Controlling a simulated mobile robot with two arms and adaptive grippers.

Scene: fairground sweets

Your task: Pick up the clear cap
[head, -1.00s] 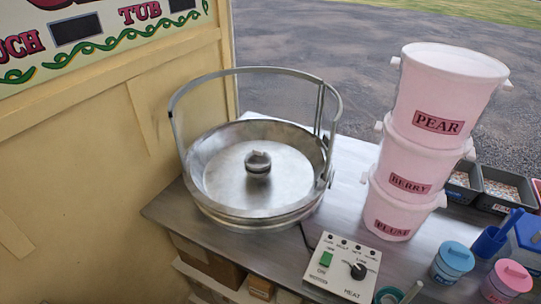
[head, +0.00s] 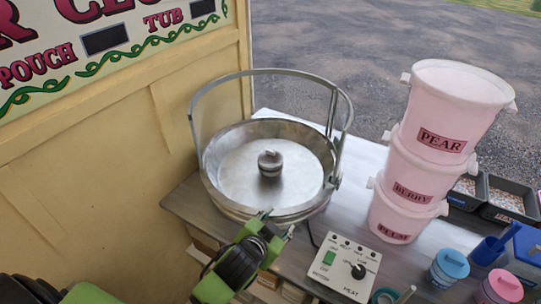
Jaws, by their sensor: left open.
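I cannot make out a clear cap in the head view. A round metal pan (head: 226,199) with a raised hoop handle stands on the metal counter, with a small metal spinner head (head: 270,163) at its centre. My left gripper (head: 276,223) is open and empty at the pan's near rim; I cannot tell whether it touches the rim. My right gripper is not in view.
A heat control box (head: 341,268) sits right of my gripper. Stacked pink tubs (head: 437,110) stand behind it. A blue-lidded jar (head: 450,267), a pink-lidded jar (head: 502,287) and dark trays (head: 507,200) are at right. A yellow panel (head: 90,190) walls the left.

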